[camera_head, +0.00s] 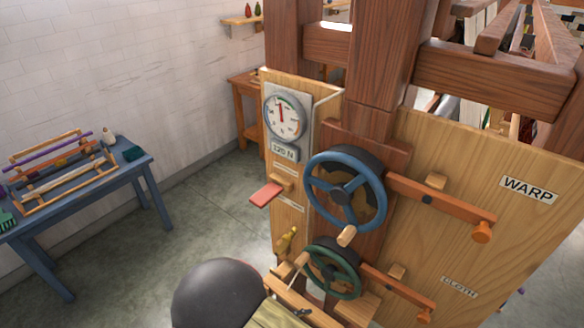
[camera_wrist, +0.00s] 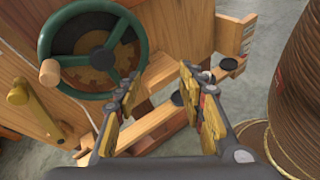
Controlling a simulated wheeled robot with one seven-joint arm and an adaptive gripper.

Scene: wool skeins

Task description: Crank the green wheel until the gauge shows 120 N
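The green wheel (camera_head: 335,266) stands low on the wooden frame in the head view, below a larger blue wheel (camera_head: 345,190). In the wrist view the green wheel (camera_wrist: 75,61) is at the upper left, with its wooden crank knob (camera_wrist: 50,72) on the left side of its rim. My gripper (camera_wrist: 162,76) is open and empty, its fingers apart in front of and right of the wheel, clear of the knob. The round gauge (camera_head: 282,117) has a red needle pointing nearly straight up. A plate below it (camera_head: 285,153) reads 120 N.
A brass lever (camera_wrist: 20,93) sits left of the wheel. Orange wooden arms (camera_head: 440,205) stick out beside both wheels. A red paddle (camera_head: 266,193) juts out below the gauge. A ribbed brown cylinder (camera_wrist: 300,90) stands right of my gripper. A blue table (camera_head: 140,165) is at the left.

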